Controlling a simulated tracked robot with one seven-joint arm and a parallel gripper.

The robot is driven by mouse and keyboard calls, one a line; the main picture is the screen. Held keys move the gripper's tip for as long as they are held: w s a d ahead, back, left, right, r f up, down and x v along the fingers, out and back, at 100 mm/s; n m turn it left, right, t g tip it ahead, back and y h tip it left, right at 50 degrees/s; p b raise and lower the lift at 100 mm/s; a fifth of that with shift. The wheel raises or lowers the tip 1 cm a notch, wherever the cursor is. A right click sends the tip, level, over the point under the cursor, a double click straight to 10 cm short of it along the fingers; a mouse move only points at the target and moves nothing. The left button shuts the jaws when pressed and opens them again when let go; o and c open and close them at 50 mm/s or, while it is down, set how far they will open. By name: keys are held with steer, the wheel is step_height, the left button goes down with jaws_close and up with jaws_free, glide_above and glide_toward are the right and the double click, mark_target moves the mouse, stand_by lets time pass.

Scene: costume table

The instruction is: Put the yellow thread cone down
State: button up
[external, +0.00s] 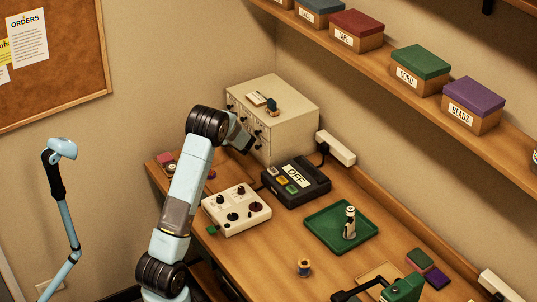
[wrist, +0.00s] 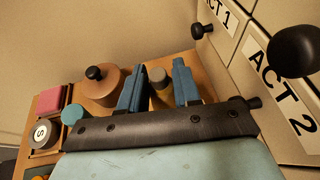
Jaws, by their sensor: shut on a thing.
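My gripper (wrist: 160,82) has its two blue fingers a small gap apart, shut on a small round-topped piece, taken to be the thread cone (wrist: 160,76). Only its dull grey-brown top shows between the fingers, and no clear yellow is visible. In the external view my gripper (external: 240,142) is at the far left part of the table, beside the cream drawer cabinet (external: 278,100). The arm and wrist hide what it holds there. I cannot tell whether the piece touches the table.
A copper-brown round thing with a black knob (wrist: 103,86) stands left of the fingers. Cabinet knobs (wrist: 296,50) jut close on the right. A control box (external: 237,208), OFF box (external: 296,181) and green tray (external: 322,238) occupy the table.

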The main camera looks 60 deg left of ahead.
steer(key=shift+w+a+f, duration=0.3)
steer(key=shift+w+f, duration=0.05)
steer(key=shift+f, duration=1.7)
steer(key=o, duration=1)
steer(key=shift+o, duration=0.2)
steer(key=v, duration=1.2)
